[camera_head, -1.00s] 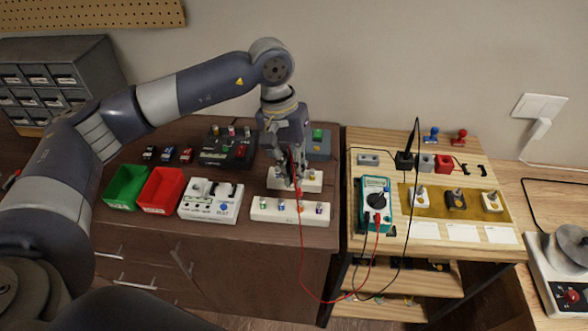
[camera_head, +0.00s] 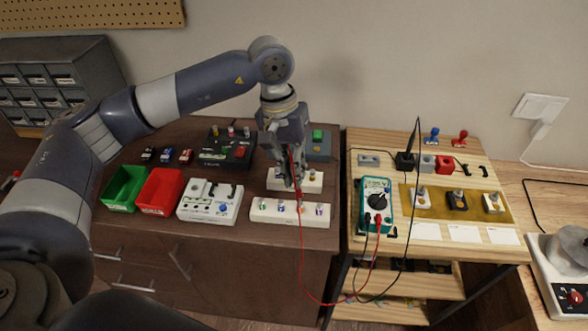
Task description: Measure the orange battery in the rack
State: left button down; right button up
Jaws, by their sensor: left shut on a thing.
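The white battery rack (camera_head: 262,216) stands at the front of the dark bench with several small cells in it. The orange battery (camera_head: 300,208) is upright in this rack, between cells of other colours. My left gripper (camera_head: 292,184) points down just behind and above it, shut on the red probe, which is mostly hidden by the fingers. The red lead (camera_head: 302,256) hangs from there in a loop to the teal multimeter (camera_head: 376,198) on the wooden table at right. Whether the probe tip touches the orange battery cannot be told. My right gripper is not in view.
A second white rack (camera_head: 313,182) stands behind the first, partly covered by my gripper. A white device (camera_head: 210,203), a red bin (camera_head: 160,192) and a green bin (camera_head: 124,189) stand to the left. A black cable (camera_head: 409,240) hangs over the table edge.

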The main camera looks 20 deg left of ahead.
pick_arm(q)
jog(key=shift+f+b, duration=0.6)
jog(key=shift+b, duration=0.1)
dwell(0.6)
jog(key=shift+b, duration=0.4)
dwell(3.2)
jog(key=shift+r+p, duration=0.95)
jog(key=shift+r, duration=2.1)
